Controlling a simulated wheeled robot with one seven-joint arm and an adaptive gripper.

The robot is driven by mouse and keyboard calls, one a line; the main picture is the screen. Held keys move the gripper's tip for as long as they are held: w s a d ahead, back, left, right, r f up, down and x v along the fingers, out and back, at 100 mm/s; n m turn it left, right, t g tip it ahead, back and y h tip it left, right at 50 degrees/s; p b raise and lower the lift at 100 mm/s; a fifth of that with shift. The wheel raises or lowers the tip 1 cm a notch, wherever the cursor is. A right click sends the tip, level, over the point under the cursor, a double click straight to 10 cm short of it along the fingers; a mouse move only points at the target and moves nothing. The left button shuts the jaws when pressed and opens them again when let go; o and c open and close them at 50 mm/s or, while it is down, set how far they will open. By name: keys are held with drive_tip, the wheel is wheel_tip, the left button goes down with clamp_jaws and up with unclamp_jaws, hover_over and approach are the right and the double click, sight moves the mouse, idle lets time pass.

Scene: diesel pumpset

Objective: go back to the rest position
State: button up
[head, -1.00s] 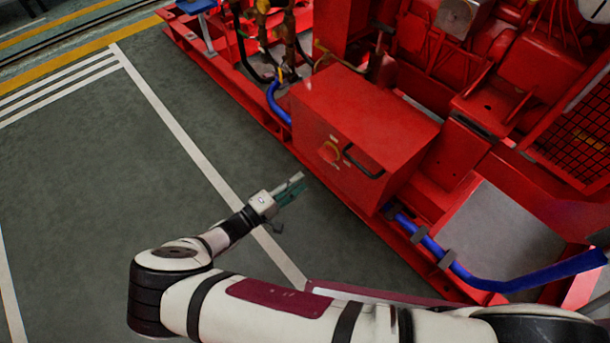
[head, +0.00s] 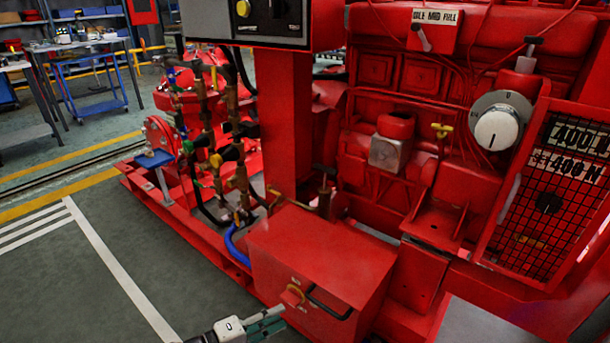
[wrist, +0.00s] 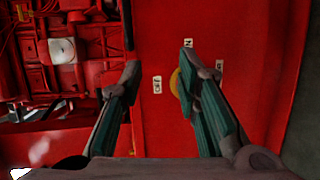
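My gripper (head: 266,322) shows at the bottom of the head view, in front of the red box on the pumpset's base. In the wrist view its two teal-padded fingers (wrist: 158,88) stand wide apart with nothing between them. Beyond them is the red box's front face (wrist: 150,40) with small white labels. A yellow-rimmed knob (wrist: 176,84) is partly hidden behind the right finger. The gripper appears apart from the box. Most of my arm is out of view.
The red pumpset (head: 375,60) fills the right, with a grey-white dial (head: 497,128), a mesh guard (head: 556,180) and a lever plate. Pipes and valves (head: 215,150) stand left of the box. Open grey floor (head: 70,285) lies at lower left. Workbenches (head: 85,45) stand at the back left.

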drive_tip(key=s+d+r+m+g+y, duration=0.2)
drive_tip(key=d+r+g, duration=0.2)
drive_tip(key=d+r, duration=0.45)
drive_tip(key=s+d+r+m+g+y, duration=0.25)
drive_tip(key=d+r+g, duration=0.2)
drive_tip(key=r, duration=0.65)
drive_tip(key=s+d+r+m+g+y, duration=0.2)
drive_tip(key=s+d+r+g+y, duration=0.15)
drive_tip(key=d+r, duration=0.45)
drive_tip(key=s+d+r+y, duration=0.3)
drive_tip(key=s+d+r, duration=0.2)
drive_tip(key=s+r, duration=0.35)
drive_tip(key=s+d+m+t+y, duration=0.1)
drive_tip(key=s+t+y, duration=0.15)
drive_tip(key=s, duration=1.05)
wheel_tip(320, 180, up, 35)
drive_tip(key=t+p, duration=0.4)
drive_tip(key=p, duration=2.9)
drive_tip(key=shift+w+d+p, duration=0.15)
drive_tip(key=shift+p, duration=0.2)
drive_tip(key=shift+n+t, duration=0.25)
